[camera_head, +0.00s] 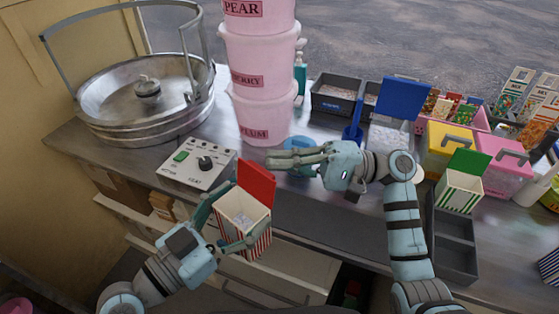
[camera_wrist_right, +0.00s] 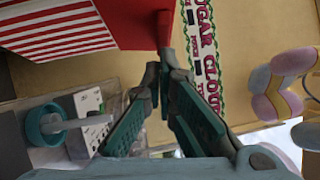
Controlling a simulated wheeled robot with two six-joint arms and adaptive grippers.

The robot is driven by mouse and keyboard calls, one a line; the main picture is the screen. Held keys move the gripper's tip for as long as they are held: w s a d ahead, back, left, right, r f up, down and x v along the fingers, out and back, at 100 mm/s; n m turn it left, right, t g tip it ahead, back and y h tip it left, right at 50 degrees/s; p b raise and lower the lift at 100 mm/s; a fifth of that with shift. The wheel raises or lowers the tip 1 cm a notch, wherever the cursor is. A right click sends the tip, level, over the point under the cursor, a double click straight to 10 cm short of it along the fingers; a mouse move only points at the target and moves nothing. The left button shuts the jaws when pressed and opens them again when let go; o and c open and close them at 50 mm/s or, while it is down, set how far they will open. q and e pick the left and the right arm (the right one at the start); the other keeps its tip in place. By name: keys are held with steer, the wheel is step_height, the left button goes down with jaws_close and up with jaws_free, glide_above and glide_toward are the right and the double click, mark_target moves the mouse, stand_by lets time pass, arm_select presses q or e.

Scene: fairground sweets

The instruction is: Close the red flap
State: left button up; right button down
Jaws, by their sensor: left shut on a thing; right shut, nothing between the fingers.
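A red-and-white striped box (camera_head: 243,214) with pale contents is held over the front of the counter. Its red flap (camera_head: 257,180) stands open, upright from the far edge. My left gripper (camera_head: 238,222) is shut on this box, with fingers along its sides. My right gripper (camera_head: 283,157) is shut and empty, fingers pointing left, just beyond the flap in the picture. In the right wrist view the striped box (camera_wrist_right: 55,32) and red flap (camera_wrist_right: 135,20) are at upper left, close to the right fingertips (camera_wrist_right: 166,62); whether they touch I cannot tell.
A control panel (camera_head: 197,164) and a round metal machine (camera_head: 150,100) are at left. Stacked pink tubs (camera_head: 258,80) stand behind my right gripper. A box with a raised green flap (camera_head: 468,162) and a dark divided tray (camera_head: 453,247) are at right. Open drawers lie below.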

mark_target(252, 169)
steer(key=shift+s+a+r+n+h, duration=0.2)
steer(key=shift+s+r+n+h, duration=0.05)
steer(key=shift+r+n+h, duration=0.3)
steer(key=shift+s+a+r+n+h, duration=0.3)
steer(key=shift+a+r+n+h, duration=0.1)
steer(key=shift+n+h, duration=0.2)
steer(key=shift+s+a+r, duration=0.8)
steer(key=shift+s+a, duration=0.25)
steer(key=shift+s, duration=0.05)
steer(key=shift+s+a+r, duration=0.1)
steer(key=shift+s+a, duration=1.1)
steer(key=shift+a, duration=0.05)
steer(key=shift+d, duration=0.1)
